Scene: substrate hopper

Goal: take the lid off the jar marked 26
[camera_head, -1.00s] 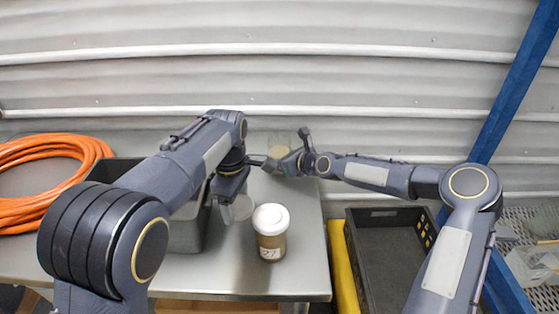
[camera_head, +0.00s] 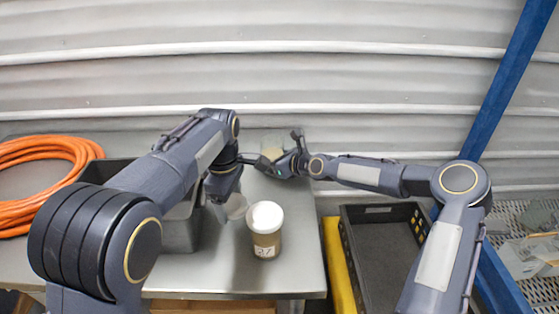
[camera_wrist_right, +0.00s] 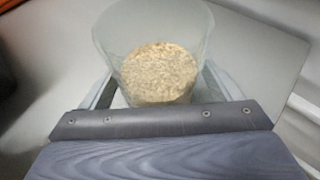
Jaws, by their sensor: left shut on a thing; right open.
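A clear glass jar (camera_head: 273,147) with no lid on it stands at the back of the metal table, holding pale grain; it also shows in the right wrist view (camera_wrist_right: 160,55). No number is visible on it. My right gripper (camera_head: 276,166) is open, with its fingers on either side of this jar. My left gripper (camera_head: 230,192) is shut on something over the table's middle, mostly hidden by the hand. A pale round disc (camera_head: 237,207), perhaps a lid, shows just below it. A jar with a white lid (camera_head: 264,244), its label reading like 27, stands upright at the front.
A grey bin (camera_head: 180,238) stands behind my left arm, partly hidden. A coil of orange hose (camera_head: 45,152) lies at the left. A dark crate (camera_head: 385,250) is right of the table, beside a yellow edge (camera_head: 338,265). A blue post (camera_head: 505,90) rises at the right.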

